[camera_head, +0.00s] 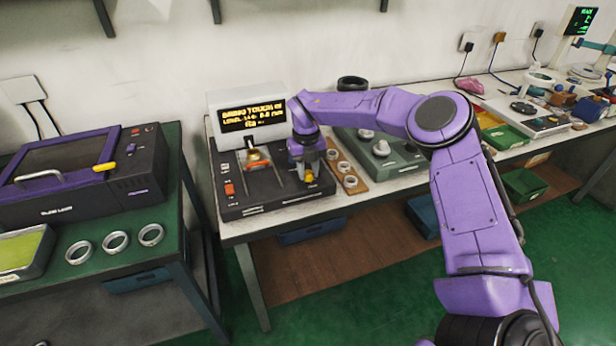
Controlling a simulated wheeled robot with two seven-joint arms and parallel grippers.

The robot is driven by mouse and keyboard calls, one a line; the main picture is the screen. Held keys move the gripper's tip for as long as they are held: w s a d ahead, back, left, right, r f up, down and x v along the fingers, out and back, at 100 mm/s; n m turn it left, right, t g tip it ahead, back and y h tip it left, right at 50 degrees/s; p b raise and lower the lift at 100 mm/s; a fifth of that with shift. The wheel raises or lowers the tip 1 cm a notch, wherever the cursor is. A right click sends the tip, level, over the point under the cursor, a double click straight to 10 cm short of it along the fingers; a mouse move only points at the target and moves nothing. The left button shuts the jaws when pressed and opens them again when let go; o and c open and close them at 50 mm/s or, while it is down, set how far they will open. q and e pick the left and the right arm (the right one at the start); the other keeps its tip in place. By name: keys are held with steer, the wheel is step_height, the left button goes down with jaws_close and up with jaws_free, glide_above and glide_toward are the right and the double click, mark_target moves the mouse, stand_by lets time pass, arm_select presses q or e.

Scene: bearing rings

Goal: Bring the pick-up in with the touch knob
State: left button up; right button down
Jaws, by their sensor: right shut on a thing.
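The dark instrument (270,199) stands on the near left end of the white bench, with an amber-lettered display (252,118) at its back. A small orange and silver part (257,159) sits upright on its middle; it may be the pick-up with a ring, too small to tell. My right arm reaches in from the right, and its gripper (309,176) points down at the right side of the instrument. It is shut at the touch knob, a small yellowish piece low between the fingers, mostly hidden by them. My left gripper is not in view.
A wooden strip with several rings (349,181) and a grey-green device (382,160) stand close to the right. A dark ring (352,83) lies behind. On the left, a green table carries a purple-black machine (80,175) and three rings (115,242).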

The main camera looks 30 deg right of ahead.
mark_target(307, 172)
steer(key=m+b, duration=0.4)
steer(key=m, duration=0.1)
steer(key=shift+f, duration=0.1)
steer(key=shift+m+b, duration=0.95)
steer(key=shift+m, duration=0.65)
steer(key=shift+d+r, duration=0.1)
steer(key=shift+r, duration=0.1)
steer(key=c, duration=0.8)
jaws_free()
steer(key=r, duration=1)
steer(key=shift+w+r, duration=0.2)
